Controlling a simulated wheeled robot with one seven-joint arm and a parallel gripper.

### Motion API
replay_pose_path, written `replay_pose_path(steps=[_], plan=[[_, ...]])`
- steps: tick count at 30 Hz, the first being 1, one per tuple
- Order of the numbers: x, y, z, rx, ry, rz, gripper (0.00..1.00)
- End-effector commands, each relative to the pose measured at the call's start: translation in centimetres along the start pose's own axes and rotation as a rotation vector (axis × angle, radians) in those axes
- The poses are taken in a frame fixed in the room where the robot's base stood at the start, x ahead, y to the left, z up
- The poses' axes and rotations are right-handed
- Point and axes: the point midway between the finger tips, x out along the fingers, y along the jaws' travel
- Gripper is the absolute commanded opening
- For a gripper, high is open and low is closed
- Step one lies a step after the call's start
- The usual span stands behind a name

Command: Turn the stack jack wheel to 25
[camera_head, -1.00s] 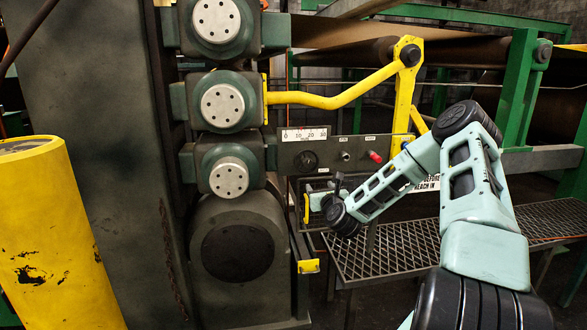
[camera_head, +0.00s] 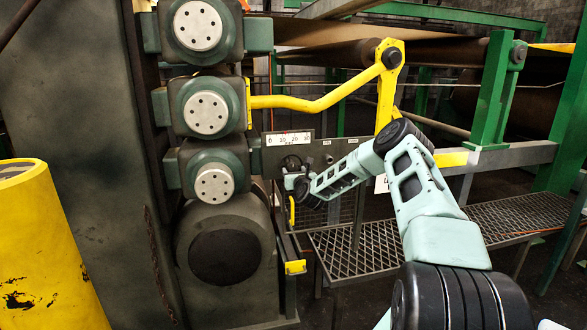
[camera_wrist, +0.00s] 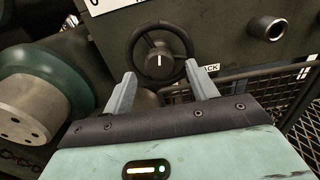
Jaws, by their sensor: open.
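The stack jack wheel is a small black handwheel (camera_wrist: 142,37) with a white mark on its hub, pointing up in the wrist view. In the head view the wheel (camera_head: 291,162) sits on the grey panel, just beyond my gripper. My gripper (camera_wrist: 160,70) is open and empty. Its two grey fingers reach towards the wheel's lower left and lower right; I cannot tell whether they touch it.
Green roll housings (camera_head: 205,105) stand left of the panel, and one roll end (camera_wrist: 28,108) is close in the wrist view. A metal stub (camera_wrist: 268,29) sticks out right of the wheel. A yellow bar (camera_head: 315,103) runs above, and a mesh platform (camera_head: 355,255) lies below.

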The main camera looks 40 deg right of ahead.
Motion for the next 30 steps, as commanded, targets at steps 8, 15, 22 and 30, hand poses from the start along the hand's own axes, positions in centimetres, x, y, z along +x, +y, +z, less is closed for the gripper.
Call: replay_pose_path(steps=[8,15,22,30], plan=[[2.1,0.0,-0.1,-0.001,0.001,0.0,0.58],[2.2,0.0,-0.1,-0.001,0.001,0.0,0.58],[2.2,0.0,-0.1,0.0,0.001,0.0,0.16],[2.2,0.0,-0.1,-0.011,0.001,0.0,0.14]])
